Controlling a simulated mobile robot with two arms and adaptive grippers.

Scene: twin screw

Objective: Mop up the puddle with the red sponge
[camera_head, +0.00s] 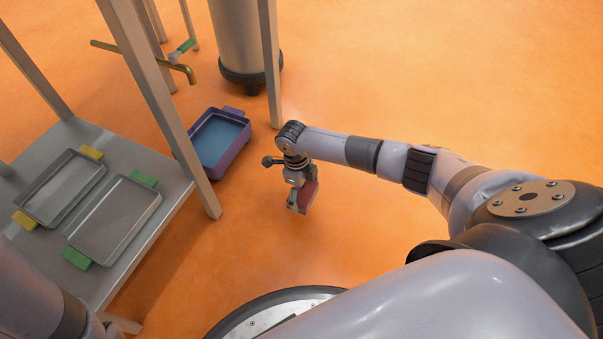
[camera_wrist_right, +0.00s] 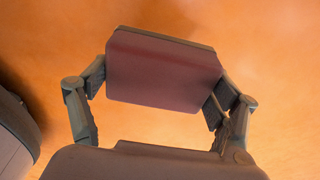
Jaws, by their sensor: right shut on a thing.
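The red sponge (camera_head: 310,193) is in my right gripper (camera_head: 301,198), low over the orange floor and in front of the purple tub. In the right wrist view the sponge (camera_wrist_right: 163,78) is a dull dark-red block held between the two fingers, one at each end. I cannot tell whether the sponge touches the floor. I cannot make out the puddle clearly on the floor in either view. Part of my left arm shows at the lower left; its gripper is out of view.
A purple tub (camera_head: 238,151) with blue liquid stands on the floor beside a rack leg. The rack's shelf (camera_head: 93,133) holds two grey trays with yellow and green handles. A brass tap (camera_head: 150,60) and a metal tank (camera_head: 237,35) are behind. Floor to the right is clear.

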